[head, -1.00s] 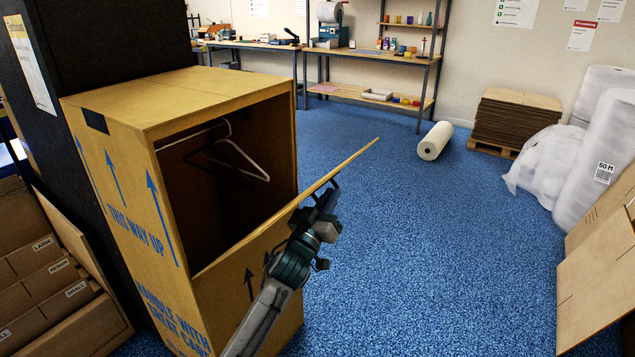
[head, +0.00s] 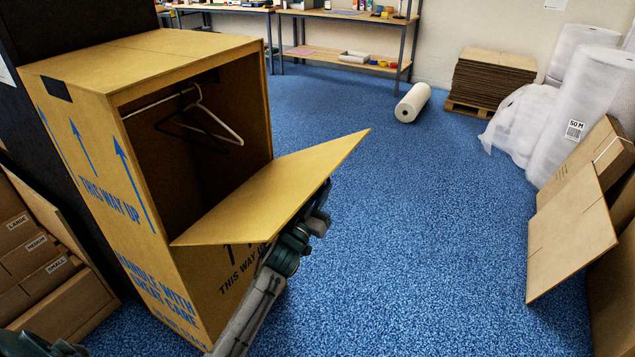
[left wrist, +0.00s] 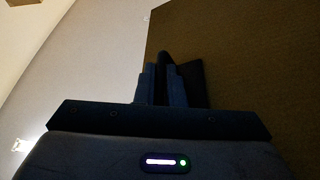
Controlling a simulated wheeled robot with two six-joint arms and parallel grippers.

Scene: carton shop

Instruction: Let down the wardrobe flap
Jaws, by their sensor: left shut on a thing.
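The tall tan wardrobe carton (head: 150,225) stands open at the left in the head view, with blue arrows and lettering on its side. Its front flap (head: 265,200) tilts outward from the lower edge of the opening, its plain inner face showing. My left gripper (head: 324,190) is shut on the flap's free outer edge, partly hidden behind it. In the left wrist view the gripper's dark fingers (left wrist: 170,85) meet the brown flap (left wrist: 250,70); the gripped edge is dim. My right gripper is not in view.
Flat cartons (head: 50,250) stand at the left. Blue floor (head: 420,230) is open right of the flap. A white roll (head: 413,102), wrap rolls (head: 580,105) and leaning cardboard (head: 570,235) lie beyond.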

